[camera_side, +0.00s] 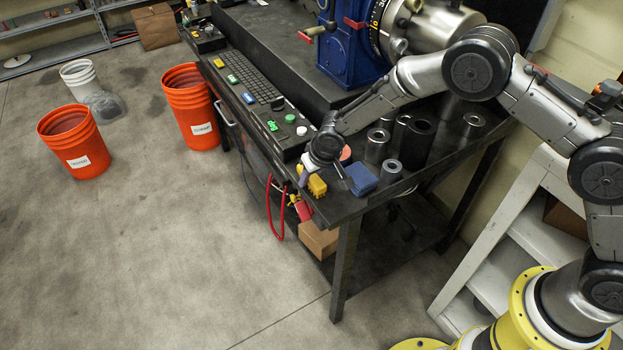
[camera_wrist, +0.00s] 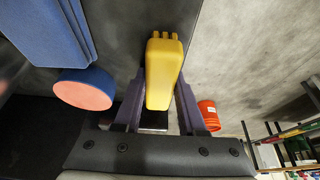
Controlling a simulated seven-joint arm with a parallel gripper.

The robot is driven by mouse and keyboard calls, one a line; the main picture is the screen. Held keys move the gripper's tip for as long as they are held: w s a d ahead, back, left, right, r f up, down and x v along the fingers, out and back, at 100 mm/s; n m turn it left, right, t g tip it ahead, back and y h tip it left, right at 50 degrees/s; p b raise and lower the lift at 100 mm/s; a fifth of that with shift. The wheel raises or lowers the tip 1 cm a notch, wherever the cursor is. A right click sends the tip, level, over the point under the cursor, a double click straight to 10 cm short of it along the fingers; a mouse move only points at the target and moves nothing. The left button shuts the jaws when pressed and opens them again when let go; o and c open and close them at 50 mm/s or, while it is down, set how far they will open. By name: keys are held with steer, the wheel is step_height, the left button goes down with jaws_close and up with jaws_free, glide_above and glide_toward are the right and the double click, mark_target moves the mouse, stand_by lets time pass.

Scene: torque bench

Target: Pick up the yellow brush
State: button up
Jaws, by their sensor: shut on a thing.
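The yellow brush (camera_side: 317,186) is at the front corner of the dark bench in the side view. In the wrist view the yellow brush (camera_wrist: 163,68) lies between my two fingers, its stubby end pointing away from the palm. My gripper (camera_wrist: 158,98) is shut on it, one finger along each side. In the side view my gripper (camera_side: 321,178) points down at the bench corner and partly hides the brush. I cannot tell whether the brush touches the bench top.
A blue block (camera_side: 361,179) sits close to the right of my gripper, with metal cylinders (camera_side: 391,170) beyond it. A salmon-faced round piece (camera_wrist: 84,89) is left of my fingers in the wrist view. A control panel with a keyboard (camera_side: 245,77) runs along the bench. Orange buckets (camera_side: 191,112) stand on the floor.

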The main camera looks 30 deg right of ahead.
jaws_close()
steer(key=shift+r, duration=0.45)
step_height(320, 180, up, 2)
steer(key=shift+r, duration=0.25)
steer(key=s+d+r, duration=0.4)
steer(key=s+r, duration=0.6)
steer(key=s, duration=0.3)
steer(key=shift+s+d, duration=0.15)
steer(key=shift+s, duration=0.05)
